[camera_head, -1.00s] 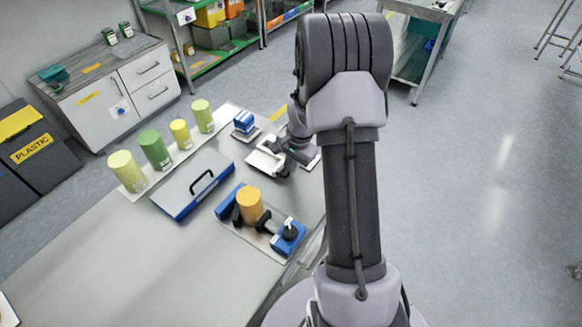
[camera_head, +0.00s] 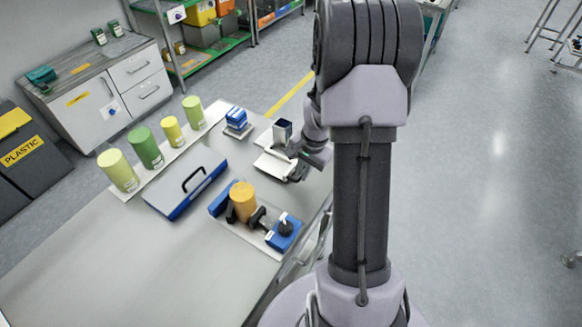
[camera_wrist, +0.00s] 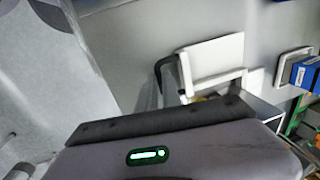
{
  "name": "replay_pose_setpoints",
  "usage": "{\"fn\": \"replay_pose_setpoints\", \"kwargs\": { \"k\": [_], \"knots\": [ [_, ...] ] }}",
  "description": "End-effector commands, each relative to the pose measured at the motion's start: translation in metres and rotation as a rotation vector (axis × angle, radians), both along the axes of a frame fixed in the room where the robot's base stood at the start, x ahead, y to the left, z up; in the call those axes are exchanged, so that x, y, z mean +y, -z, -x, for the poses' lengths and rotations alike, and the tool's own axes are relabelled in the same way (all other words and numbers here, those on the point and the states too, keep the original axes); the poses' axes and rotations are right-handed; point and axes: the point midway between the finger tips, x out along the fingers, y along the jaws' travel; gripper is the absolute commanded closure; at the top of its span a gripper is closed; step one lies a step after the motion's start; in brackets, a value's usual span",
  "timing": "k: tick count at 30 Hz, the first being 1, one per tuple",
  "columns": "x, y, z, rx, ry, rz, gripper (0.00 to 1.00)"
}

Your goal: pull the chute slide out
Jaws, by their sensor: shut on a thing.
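The chute is a dark, open-topped square box (camera_head: 282,131) on a pale base at the table's right edge in the head view. A white slide piece (camera_head: 272,166) lies in front of it. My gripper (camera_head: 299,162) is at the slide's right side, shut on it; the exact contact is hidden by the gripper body. In the wrist view a white frame-like slide piece (camera_wrist: 215,58) shows beyond my gripper, with a dark finger at its left. The palm covers the lower part of that view.
A blue stack (camera_head: 236,118) stands left of the chute. A grey-lidded blue case (camera_head: 185,190) and an orange cylinder on a fixture (camera_head: 243,202) are nearer. Several green and yellow cylinders (camera_head: 147,148) line the far left. Open floor (camera_head: 490,200) lies right.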

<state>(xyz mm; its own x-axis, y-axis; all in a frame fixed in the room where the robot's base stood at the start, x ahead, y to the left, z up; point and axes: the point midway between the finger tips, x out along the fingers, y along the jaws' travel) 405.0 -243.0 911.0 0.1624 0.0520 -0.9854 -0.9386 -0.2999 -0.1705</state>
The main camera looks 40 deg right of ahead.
Motion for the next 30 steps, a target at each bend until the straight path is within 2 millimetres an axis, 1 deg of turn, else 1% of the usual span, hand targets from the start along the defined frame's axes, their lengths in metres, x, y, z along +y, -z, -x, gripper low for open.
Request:
{"fn": "replay_pose_setpoints", "kwargs": {
  "k": [3, 9, 10, 13, 23, 26, 29, 30],
  "knots": [
    [-0.002, 0.000, 0.005, 0.001, 0.000, 0.001, 1.00],
    [-0.002, 0.000, 0.006, 0.002, 0.000, 0.001, 1.00],
    [-0.002, 0.000, 0.006, 0.002, 0.000, 0.001, 0.89],
    [-0.002, 0.000, 0.006, 0.002, 0.000, 0.000, 0.70],
    [-0.002, -0.002, 0.005, 0.001, 0.000, 0.000, 0.69],
    [-0.002, -0.014, 0.006, 0.000, 0.001, 0.001, 0.69],
    [-0.004, -0.039, 0.010, -0.001, 0.001, 0.002, 0.69],
    [-0.004, -0.050, 0.011, -0.002, 0.001, 0.003, 0.69]
  ]
}}
